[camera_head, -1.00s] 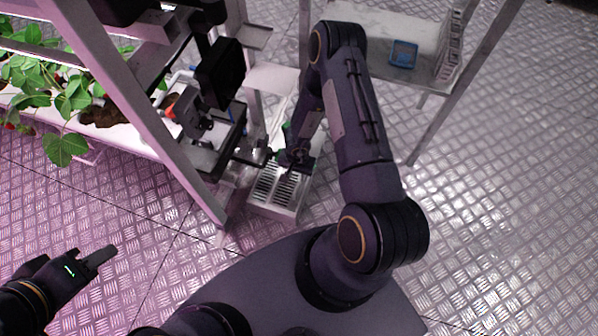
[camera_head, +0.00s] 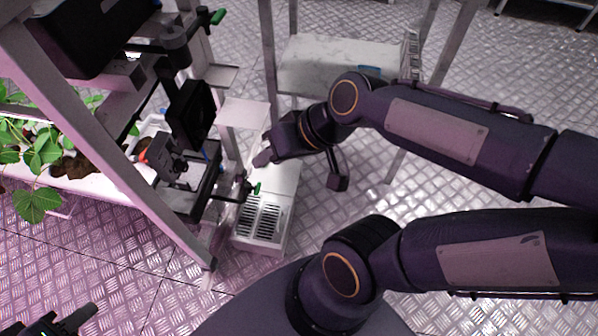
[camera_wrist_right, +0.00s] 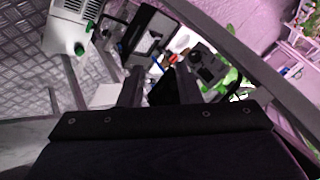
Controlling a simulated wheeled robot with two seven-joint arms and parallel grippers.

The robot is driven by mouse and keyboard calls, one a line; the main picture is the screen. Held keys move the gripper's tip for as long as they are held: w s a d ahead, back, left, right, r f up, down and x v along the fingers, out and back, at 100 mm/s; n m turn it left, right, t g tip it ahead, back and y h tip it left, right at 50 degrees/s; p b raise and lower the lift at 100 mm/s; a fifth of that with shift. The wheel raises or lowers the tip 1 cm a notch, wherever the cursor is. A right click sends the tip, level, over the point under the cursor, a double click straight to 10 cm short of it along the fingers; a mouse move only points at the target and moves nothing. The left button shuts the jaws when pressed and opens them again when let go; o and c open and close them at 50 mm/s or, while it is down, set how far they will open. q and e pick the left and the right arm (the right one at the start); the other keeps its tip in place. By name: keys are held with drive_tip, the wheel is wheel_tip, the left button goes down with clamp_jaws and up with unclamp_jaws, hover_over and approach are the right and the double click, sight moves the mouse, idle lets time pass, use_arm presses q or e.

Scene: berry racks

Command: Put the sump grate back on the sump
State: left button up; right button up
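The sump is a white box (camera_head: 290,197) on the floor beside the rack's post. The slotted sump grate (camera_head: 260,219) lies at its near end, looking roughly flat; I cannot tell whether it is fully seated. The slots also show at the top left of the right wrist view (camera_wrist_right: 78,9). My right gripper (camera_wrist_right: 158,85) has its two fingers apart with nothing clearly between them. In the head view it is beyond the grate, near the sump's far end, clear of the slots. My left gripper (camera_head: 85,316) is partly cut off at the bottom left, far from the sump.
A slanted rack post (camera_head: 150,205) and dark equipment (camera_head: 190,115) stand to the left, with strawberry plants (camera_head: 40,160) behind. A white-topped stand (camera_head: 330,65) is at the back.

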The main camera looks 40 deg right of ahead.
drive_tip(key=shift+h, duration=0.7)
drive_tip(key=s, duration=0.1)
drive_tip(key=s+d, duration=0.1)
drive_tip(key=s, duration=0.1)
drive_tip(key=s+f, duration=0.1)
drive_tip(key=s, duration=0.1)
drive_tip(key=shift+s+d, duration=0.25)
drive_tip(key=shift+r, duration=0.1)
